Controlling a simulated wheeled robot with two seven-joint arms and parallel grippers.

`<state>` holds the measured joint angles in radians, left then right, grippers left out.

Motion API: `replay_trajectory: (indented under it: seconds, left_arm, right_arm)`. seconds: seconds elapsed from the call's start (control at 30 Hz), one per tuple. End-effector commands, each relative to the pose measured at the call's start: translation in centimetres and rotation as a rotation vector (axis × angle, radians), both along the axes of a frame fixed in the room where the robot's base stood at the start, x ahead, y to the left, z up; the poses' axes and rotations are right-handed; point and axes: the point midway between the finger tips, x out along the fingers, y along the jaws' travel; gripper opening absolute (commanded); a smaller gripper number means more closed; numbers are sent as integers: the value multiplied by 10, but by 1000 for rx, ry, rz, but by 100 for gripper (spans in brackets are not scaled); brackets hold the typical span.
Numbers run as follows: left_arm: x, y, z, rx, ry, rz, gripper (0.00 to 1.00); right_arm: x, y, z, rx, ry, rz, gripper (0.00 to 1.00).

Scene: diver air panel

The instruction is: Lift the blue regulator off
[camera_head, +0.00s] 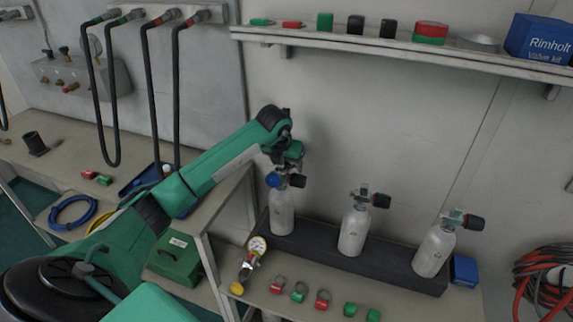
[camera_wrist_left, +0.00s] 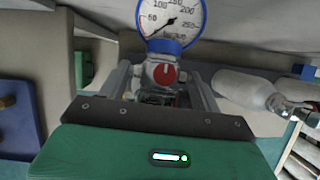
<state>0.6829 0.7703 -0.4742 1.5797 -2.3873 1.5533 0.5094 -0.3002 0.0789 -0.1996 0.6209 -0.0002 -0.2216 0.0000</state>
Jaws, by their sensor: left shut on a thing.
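The blue regulator (camera_head: 274,180) is at the valve of the leftmost white cylinder (camera_head: 282,212), beside that valve's black knob (camera_head: 298,181). In the left wrist view its blue-rimmed gauge (camera_wrist_left: 174,18) and its body with a red-and-white face (camera_wrist_left: 163,73) show large. My left gripper (camera_head: 286,165) comes down from above and is shut on the regulator. In the left wrist view the regulator body sits between the two fingers (camera_wrist_left: 162,92). I cannot tell whether the regulator still touches the valve. My right gripper is not in view.
Two more cylinders (camera_head: 354,230) (camera_head: 433,252) stand in the dark rack (camera_head: 330,262). A yellow regulator with a gauge (camera_head: 250,262) and several red and green caps lie on the bench in front. A shelf (camera_head: 400,48) with small items runs above. Black hoses (camera_head: 150,90) hang at left.

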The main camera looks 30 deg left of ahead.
Motion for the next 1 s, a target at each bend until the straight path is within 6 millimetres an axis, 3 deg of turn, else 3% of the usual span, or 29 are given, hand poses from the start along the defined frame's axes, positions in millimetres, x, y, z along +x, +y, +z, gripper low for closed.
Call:
replay_trajectory:
  seconds: [0.27,0.5,0.77,1.0]
  left_arm:
    - [2,1,33,2,-9,0,22]
    - [1,0,71,0,-8,1,22]
    - [-51,-7,64,4,-4,-3,22]
    - [-106,-17,64,4,-4,-3,22]
  right_arm:
    - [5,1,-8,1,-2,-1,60]
    - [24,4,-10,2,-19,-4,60]
    - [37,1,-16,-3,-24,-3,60]
    - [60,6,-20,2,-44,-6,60]
